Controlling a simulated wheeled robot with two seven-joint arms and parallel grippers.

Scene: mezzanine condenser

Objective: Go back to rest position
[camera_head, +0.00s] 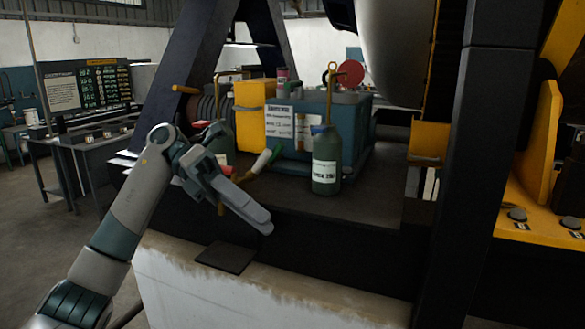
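My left arm comes in from the lower left, bent at a grey and teal joint. My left gripper (262,226) is in front of the dark shelf, its grey fingers pointing down and to the right. I see it side-on, one finger covering most of the other, so its opening does not show. No object shows in it. My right gripper is not in view.
A dark shelf (370,190) holds a dark green bottle (325,170), a blue box (345,115) and a yellow container (252,112). Dark posts (480,150) frame it. A pale block (190,285) is below. A bench (95,140) and open floor lie left.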

